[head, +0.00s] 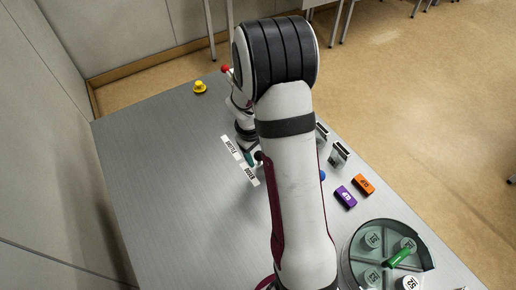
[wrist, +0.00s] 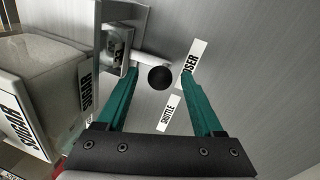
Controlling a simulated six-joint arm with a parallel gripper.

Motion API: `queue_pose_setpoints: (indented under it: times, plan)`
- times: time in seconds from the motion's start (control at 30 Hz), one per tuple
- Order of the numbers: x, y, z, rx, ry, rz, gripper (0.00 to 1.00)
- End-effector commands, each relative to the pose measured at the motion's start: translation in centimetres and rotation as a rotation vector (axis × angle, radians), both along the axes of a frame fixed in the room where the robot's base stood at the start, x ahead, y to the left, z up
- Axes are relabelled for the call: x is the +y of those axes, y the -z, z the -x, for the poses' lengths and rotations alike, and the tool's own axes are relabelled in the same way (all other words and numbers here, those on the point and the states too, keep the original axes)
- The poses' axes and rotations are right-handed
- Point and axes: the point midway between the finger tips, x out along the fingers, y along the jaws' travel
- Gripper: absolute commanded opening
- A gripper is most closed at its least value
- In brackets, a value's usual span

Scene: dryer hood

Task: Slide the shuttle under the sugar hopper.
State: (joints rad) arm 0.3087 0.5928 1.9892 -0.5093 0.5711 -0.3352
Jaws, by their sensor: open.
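A black ball knob (wrist: 160,77) sits at the end of a pale rod (wrist: 148,58), beside a label reading SHUTTLE (wrist: 171,113) on the table. The rod runs left to a grey metal part (wrist: 122,20). My gripper (wrist: 157,75) is open, its teal fingers on either side of the knob in the wrist view; I cannot tell whether they touch it. The sugar hopper (wrist: 30,95), a pale box marked SUGAR, stands left of the fingers. In the head view my gripper (head: 248,158) is near the black knob (head: 259,156), and my arm hides the hopper and most of the shuttle.
A yellow button (head: 200,88) and red ball (head: 225,69) are at the far side. Purple (head: 345,197) and orange (head: 364,185) blocks lie right of my arm. The table's left side is clear.

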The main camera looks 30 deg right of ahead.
Motion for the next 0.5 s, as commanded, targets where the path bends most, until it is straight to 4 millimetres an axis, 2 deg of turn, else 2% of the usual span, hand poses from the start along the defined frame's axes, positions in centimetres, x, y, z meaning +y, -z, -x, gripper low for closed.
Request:
queue_pose_setpoints:
  times: [0.17,0.4,0.5]
  plan:
    - [0.6,-3.0,0.0,-0.005,-0.001,0.001,0.69]
    - [2.0,-10.5,0.3,-0.008,-0.001,0.001,0.69]
    - [2.5,-12.9,0.4,-0.006,-0.001,0.001,0.69]
